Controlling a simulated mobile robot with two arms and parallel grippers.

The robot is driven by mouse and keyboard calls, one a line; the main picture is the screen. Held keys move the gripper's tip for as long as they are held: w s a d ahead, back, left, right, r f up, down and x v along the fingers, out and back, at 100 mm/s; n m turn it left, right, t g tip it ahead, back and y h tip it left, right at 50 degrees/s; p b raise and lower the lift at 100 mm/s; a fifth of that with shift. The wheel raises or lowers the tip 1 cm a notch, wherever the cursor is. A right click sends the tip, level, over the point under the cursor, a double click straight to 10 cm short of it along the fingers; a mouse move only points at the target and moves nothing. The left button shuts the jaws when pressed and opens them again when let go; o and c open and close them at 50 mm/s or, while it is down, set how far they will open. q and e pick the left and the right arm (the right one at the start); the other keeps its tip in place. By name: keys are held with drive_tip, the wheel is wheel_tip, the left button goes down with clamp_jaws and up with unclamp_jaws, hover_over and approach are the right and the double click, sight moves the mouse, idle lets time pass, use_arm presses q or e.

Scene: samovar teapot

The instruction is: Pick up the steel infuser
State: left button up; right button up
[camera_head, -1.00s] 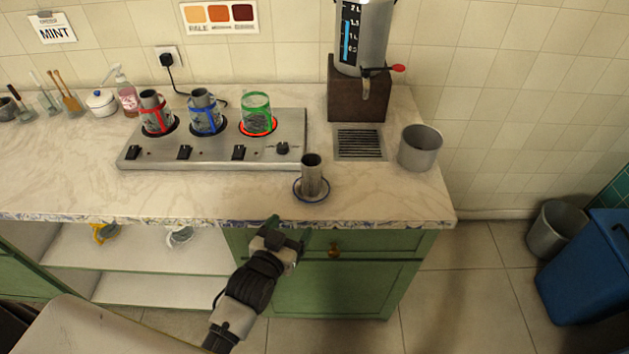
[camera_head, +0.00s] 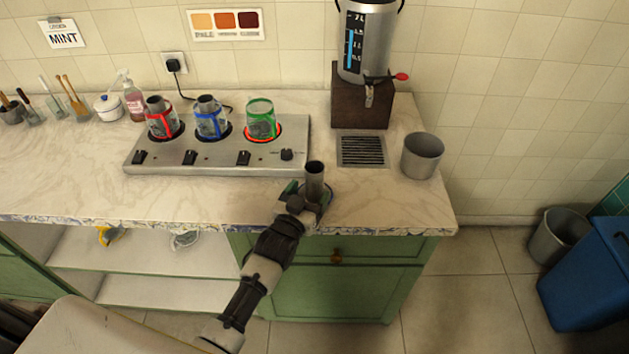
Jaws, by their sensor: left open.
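The steel infuser (camera_head: 315,178), a narrow upright metal cylinder, stands on the counter near its front edge, on a small dark-rimmed saucer that is now mostly hidden by my gripper. My left gripper (camera_head: 310,196) is open at the infuser's lower part, one finger to its left and the other to its right. I cannot tell whether the fingers touch it. The infuser's base is hidden behind the gripper. My right gripper is not in view.
A steel hot plate (camera_head: 215,158) behind left holds red, blue and green framed glasses; steel cylinders stand in the red and blue ones. A drain grate (camera_head: 361,151), steel cup (camera_head: 422,155) and samovar (camera_head: 366,45) are behind right. The left front counter is clear.

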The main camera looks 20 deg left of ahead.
use_arm(q)
drive_tip(key=shift+w+d, duration=0.15)
drive_tip(key=shift+w, duration=0.8)
drive_tip(key=c, duration=1)
drive_tip(key=shift+s, duration=0.1)
